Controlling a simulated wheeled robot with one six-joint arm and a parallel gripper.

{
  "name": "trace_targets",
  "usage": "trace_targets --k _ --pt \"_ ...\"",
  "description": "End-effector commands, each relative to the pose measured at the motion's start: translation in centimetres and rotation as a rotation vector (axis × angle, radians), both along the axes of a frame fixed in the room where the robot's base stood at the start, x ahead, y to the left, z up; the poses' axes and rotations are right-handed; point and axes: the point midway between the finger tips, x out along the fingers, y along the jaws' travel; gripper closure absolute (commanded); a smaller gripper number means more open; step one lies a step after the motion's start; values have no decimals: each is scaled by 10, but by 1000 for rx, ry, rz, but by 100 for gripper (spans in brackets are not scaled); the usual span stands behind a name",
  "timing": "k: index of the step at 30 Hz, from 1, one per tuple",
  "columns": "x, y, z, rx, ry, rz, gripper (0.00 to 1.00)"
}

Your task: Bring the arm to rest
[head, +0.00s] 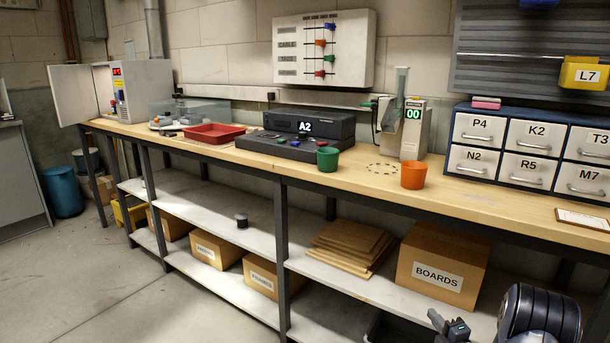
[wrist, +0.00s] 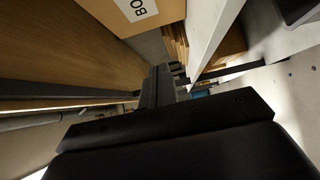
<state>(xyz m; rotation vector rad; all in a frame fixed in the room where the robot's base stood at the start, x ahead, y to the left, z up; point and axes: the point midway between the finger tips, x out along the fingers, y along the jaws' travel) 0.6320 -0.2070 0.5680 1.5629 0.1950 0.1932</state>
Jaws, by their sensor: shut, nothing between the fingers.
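My gripper (head: 449,326) shows at the bottom right of the head view, low in front of the bench's lower shelf, beside the dark rounded part of my arm (head: 540,318). In the wrist view its dark fingers (wrist: 158,84) are together with nothing held between them. The wrist view is tilted and shows the underside of the bench and the BOARDS box (wrist: 138,10) near the top. The lower part of my arm is cut off by the head view's edge.
The workbench (head: 470,200) holds a green cup (head: 327,159), an orange cup (head: 413,176), a red tray (head: 212,133) and a labelled drawer cabinet (head: 500,145). The floor at the left front is clear.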

Motion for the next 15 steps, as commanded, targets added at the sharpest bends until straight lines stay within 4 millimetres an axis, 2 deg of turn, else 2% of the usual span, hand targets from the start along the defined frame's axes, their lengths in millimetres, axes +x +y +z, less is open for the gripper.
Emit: trace_targets --k 11,15 --pt "-57 33 3 2 3 -2 100" --pt "-86 28 2 2 1 -6 100"
